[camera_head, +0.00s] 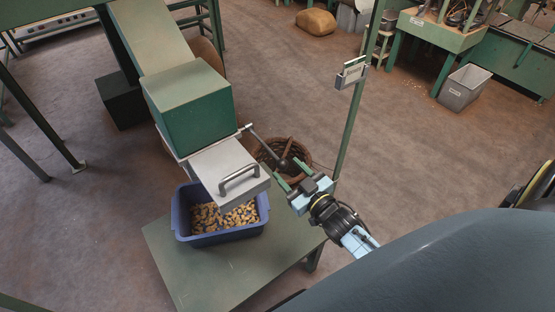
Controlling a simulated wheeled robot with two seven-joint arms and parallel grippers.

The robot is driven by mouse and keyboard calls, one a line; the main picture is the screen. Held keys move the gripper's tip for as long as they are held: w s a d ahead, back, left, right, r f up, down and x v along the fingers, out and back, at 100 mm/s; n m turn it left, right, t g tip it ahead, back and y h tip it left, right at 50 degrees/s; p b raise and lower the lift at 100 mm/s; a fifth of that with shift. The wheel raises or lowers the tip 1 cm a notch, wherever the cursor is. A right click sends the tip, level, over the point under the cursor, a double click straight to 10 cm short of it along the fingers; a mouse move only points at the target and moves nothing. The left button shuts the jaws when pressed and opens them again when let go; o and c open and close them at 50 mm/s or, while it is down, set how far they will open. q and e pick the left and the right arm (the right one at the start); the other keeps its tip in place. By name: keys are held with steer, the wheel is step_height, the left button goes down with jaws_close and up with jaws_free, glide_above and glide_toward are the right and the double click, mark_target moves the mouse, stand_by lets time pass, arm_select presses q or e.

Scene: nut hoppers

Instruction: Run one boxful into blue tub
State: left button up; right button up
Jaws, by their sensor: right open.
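A blue tub (184,222) stands on a green table (206,283) and holds a layer of nuts (222,217). Above it is a green hopper box (190,107) with a grey metal outlet box (224,165) that has a bar handle (240,179) on its front. A thin lever (256,136) with a dark knob reaches out from the right side of the outlet. My right gripper (285,176) is open beside the lever's knob end; I cannot tell whether it touches it. My left gripper is not in view.
A wicker basket (297,154) stands on the floor behind my right gripper. A green post (353,125) with a small sign holder (351,73) rises at right. A grey bin (464,88) and green benches stand at the far right.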

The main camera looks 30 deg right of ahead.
mark_target(265, 146)
steer(key=w, duration=0.6)
steer(key=shift+a+b, duration=0.2)
steer(key=shift+b, duration=0.1)
steer(key=shift+c, duration=0.3)
jaws_close()
